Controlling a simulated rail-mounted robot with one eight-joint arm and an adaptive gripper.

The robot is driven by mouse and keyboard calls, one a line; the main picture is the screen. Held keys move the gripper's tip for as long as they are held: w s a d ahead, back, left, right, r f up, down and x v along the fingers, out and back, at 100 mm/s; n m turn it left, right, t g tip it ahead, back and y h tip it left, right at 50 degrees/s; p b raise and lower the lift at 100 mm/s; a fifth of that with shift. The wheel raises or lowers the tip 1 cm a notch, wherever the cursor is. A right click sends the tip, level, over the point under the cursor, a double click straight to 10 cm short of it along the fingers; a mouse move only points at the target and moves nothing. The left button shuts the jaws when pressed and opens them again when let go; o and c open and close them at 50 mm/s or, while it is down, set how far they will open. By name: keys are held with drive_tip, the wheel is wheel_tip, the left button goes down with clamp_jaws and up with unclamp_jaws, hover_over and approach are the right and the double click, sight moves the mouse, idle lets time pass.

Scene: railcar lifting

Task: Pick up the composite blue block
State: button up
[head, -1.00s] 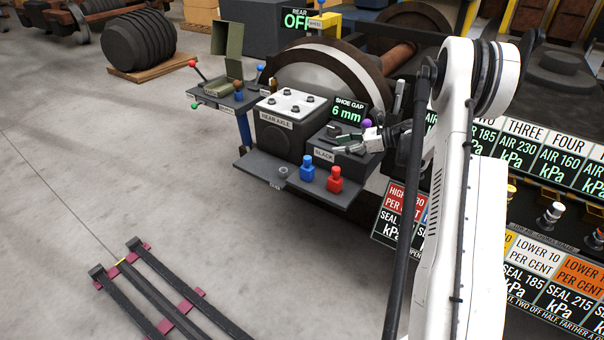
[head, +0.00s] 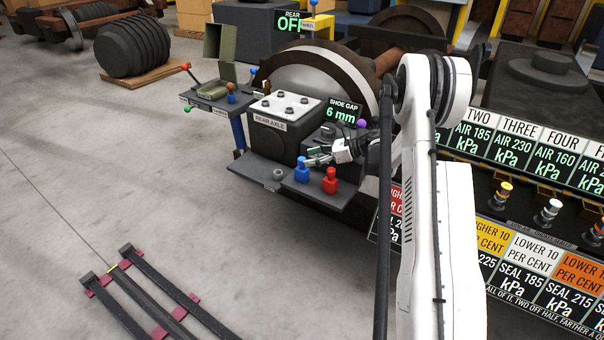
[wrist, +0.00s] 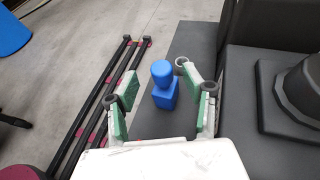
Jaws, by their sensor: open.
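The composite blue block (head: 302,175), a squarish base with a narrower neck and a wider top, stands upright on the dark grey shelf (head: 255,170). In the wrist view the blue block (wrist: 163,96) shows between my open fingers, nearer the right one, with visible gaps on both sides. My gripper (head: 317,157) is open and empty. In the head view its fingertips are just above and right of the block's top. The green finger pads show in the wrist view; I cannot tell the height of the fingertips relative to the block.
A red block (head: 330,181) stands close to the right of the blue one. The rear axle box (head: 272,140) rises behind. The shelf's front edge is close, with open floor beyond.

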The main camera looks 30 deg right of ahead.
sight(302, 158)
drive_tip(key=b+x, duration=0.1)
drive_tip(key=x, duration=0.3)
drive_tip(key=shift+w+f, duration=0.1)
drive_tip(key=shift+f, duration=0.1)
clamp_jaws()
